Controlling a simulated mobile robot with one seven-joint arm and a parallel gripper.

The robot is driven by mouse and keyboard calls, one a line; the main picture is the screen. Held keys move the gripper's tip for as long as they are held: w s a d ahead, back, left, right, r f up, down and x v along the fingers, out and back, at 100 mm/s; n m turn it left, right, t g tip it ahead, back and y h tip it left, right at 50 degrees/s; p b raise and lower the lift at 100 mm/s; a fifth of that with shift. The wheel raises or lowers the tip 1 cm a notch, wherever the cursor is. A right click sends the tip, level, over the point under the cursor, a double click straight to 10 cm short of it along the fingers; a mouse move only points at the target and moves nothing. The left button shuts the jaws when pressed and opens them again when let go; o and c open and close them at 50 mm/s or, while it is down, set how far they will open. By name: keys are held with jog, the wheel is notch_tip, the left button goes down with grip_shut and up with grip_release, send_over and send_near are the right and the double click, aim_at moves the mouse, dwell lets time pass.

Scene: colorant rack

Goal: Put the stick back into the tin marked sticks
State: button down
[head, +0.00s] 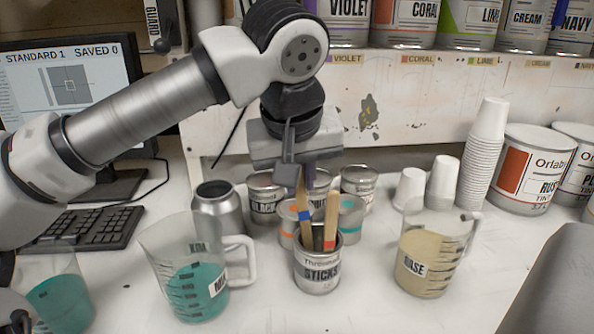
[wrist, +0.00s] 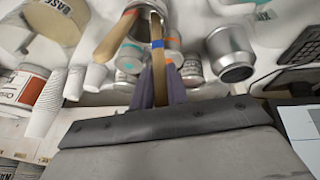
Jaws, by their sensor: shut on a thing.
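The tin marked STICKS (head: 317,274) stands upright on the counter at the centre of the head view. A wooden stick with a red band (head: 331,222) leans in it and also shows in the wrist view (wrist: 112,40). My gripper (head: 302,178) is above the tin, shut on a second wooden stick with a blue band (head: 305,226). In the wrist view my fingers (wrist: 157,82) pinch this stick (wrist: 157,58). It hangs nearly upright, and its lower end appears to be inside the tin's mouth; the tip is hidden.
A jug of teal liquid (head: 190,265) stands left of the tin, with a metal canister (head: 217,208) behind it. A BASE jug (head: 428,262) stands to the right. Several small cans, including one marked BLACK (head: 264,205), crowd behind. Stacked cups (head: 486,150) stand farther right.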

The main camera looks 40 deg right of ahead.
jog(key=shift+f, duration=0.5)
jog(key=c, duration=1.3)
grip_release()
jog(key=v, duration=1.3)
jog(key=shift+a+r, duration=0.15)
jog(key=shift+r, duration=0.2)
jog(key=shift+s, duration=0.15)
